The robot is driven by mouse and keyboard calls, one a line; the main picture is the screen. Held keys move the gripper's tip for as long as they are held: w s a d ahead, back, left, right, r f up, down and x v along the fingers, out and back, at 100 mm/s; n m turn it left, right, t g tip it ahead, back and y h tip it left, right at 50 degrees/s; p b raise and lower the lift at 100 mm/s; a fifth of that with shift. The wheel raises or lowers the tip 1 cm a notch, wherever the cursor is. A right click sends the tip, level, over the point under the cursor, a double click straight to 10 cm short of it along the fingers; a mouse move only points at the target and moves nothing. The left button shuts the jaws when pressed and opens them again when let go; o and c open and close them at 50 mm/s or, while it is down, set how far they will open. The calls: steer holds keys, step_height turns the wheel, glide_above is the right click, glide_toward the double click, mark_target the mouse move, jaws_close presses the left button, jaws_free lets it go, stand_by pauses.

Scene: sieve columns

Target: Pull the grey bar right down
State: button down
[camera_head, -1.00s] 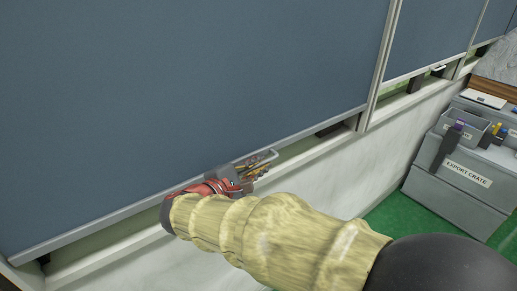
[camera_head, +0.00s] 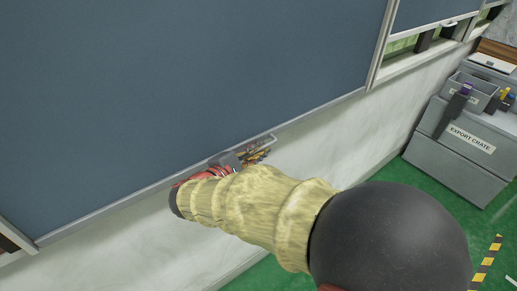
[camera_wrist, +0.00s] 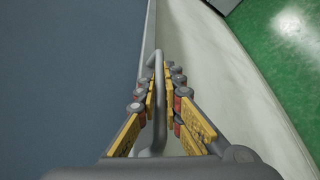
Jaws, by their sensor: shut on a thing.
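The grey bar (camera_head: 315,118) runs along the bottom edge of a large blue-grey blind (camera_head: 190,80). No window gap shows under this bar, and white wall lies directly below it. A grey looped handle (camera_wrist: 158,66) sticks out from the bar and also shows in the head view (camera_head: 272,138). My gripper (camera_head: 256,156) is at the handle, near the middle of the bar. In the wrist view its yellow-padded fingers (camera_wrist: 161,82) lie on both sides of the handle, shut on it. My sleeved arm hides part of the wall below the bar.
A second blind (camera_head: 430,14) on the right hangs higher, with a gap above its sill. A grey export crate (camera_head: 462,150) with boxes on top stands at the right. Green floor (camera_head: 380,172) lies between it and the wall.

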steer(key=c, duration=2.2)
jaws_free()
steer(key=shift+s+f, duration=0.1)
steer(key=shift+f, duration=0.3)
steer(key=shift+r, duration=0.15)
steer(key=v, duration=1.2)
